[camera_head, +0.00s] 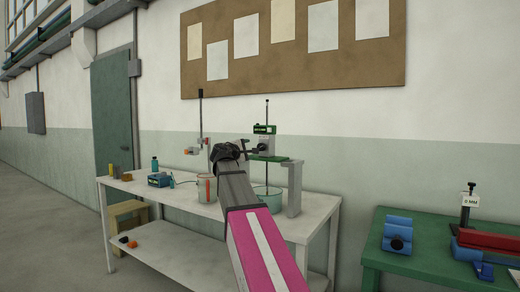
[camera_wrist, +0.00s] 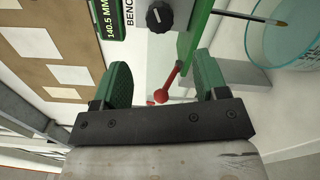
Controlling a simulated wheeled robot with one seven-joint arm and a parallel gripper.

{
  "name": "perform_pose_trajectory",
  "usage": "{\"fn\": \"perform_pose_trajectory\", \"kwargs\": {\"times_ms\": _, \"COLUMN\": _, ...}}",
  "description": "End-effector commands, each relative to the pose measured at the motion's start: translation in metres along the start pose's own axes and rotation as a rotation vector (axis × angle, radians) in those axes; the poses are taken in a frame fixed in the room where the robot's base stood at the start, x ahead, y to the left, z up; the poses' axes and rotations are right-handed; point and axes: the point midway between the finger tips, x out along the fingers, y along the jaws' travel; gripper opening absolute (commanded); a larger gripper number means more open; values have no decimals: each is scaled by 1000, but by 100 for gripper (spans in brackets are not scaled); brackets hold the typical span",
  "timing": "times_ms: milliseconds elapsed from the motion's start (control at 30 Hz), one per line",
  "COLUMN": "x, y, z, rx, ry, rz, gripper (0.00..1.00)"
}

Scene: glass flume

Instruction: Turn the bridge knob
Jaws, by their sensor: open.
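A black round knob (camera_wrist: 159,17) with a pale mark sits on a light panel in the wrist view, beside a green display (camera_wrist: 104,18) reading 140.5 MM. The knob shows small and dark in the head view (camera_head: 263,147), below the green display box on the bridge (camera_head: 275,158). My gripper (camera_wrist: 162,78) is open, its two green-padded fingers apart with nothing held between them. The knob lies beyond the fingertips, apart from them. In the head view my gripper (camera_head: 230,151) is just left of the bridge unit.
A red ball on a rod (camera_wrist: 160,96) shows between the fingers. A glass vessel (camera_head: 267,199) stands under the bridge, and a beaker (camera_head: 207,189) left of my arm. A grey bridge leg (camera_head: 294,188) stands at right. A blue box (camera_head: 160,180) sits farther left on the bench.

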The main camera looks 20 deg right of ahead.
Motion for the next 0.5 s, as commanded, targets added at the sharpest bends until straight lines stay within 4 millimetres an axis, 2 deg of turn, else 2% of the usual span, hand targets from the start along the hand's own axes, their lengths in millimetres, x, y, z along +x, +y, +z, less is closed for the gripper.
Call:
{"fn": "perform_pose_trajectory", "kwargs": {"times_ms": 233, "x": 1, "y": 1, "z": 4, "rx": -323, "ry": 0, "rz": 1, "gripper": 67}}
{"fn": "perform_pose_trajectory", "kwargs": {"times_ms": 367, "x": 2, "y": 2, "z": 5, "rx": -408, "ry": 0, "rz": 1, "gripper": 67}}
{"fn": "perform_pose_trajectory", "kwargs": {"times_ms": 500, "x": 12, "y": 2, "z": 4, "rx": -426, "ry": -1, "rz": 0, "gripper": 67}}
